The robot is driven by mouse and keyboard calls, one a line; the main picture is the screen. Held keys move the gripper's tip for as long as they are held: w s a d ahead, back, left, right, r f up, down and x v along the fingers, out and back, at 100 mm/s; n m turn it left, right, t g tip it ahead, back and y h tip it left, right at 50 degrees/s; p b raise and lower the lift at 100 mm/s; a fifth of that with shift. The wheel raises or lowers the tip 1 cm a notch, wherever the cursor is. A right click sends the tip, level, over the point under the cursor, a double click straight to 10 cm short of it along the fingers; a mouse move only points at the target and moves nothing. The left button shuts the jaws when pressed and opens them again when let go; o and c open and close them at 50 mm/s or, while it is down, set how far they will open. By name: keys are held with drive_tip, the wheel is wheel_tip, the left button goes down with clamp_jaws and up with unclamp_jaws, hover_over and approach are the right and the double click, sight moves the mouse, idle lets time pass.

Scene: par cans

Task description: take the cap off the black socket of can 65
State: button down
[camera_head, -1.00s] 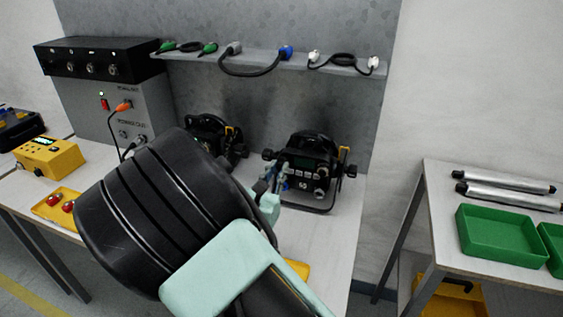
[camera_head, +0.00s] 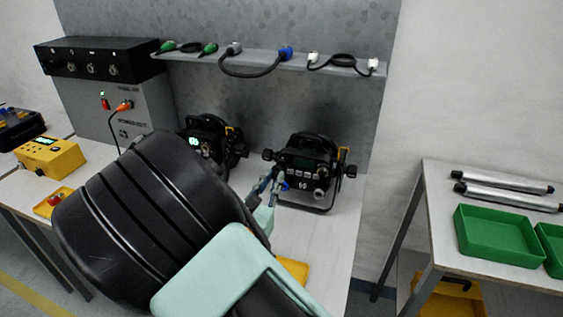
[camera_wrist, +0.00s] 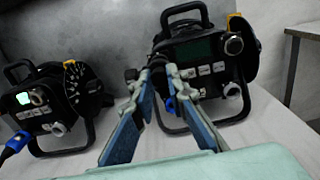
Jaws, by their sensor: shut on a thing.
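The right-hand black can (camera_head: 308,160) stands on the bench; a small white number on its front looks like 65 but is hard to read. It also shows in the wrist view (camera_wrist: 195,50). My gripper (camera_head: 269,182) is in front of its left side. In the wrist view the fingertips (camera_wrist: 158,74) are drawn together on a small dark piece that looks like the cap (camera_wrist: 157,62). The fingers hide much of it and part of the can's lower left front. A blue connector (camera_wrist: 170,105) shows between the fingers. The black socket is not clearly visible.
A second black can (camera_wrist: 60,98) with a lit screen and a blue plug stands to the left. A shelf (camera_head: 300,64) with cables runs behind. A yellow tray (camera_head: 295,270) lies partly behind my arm. The bench right of the cans is clear.

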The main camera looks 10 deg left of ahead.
drive_tip(key=shift+s+a, duration=0.1)
drive_tip(key=shift+s, duration=0.5)
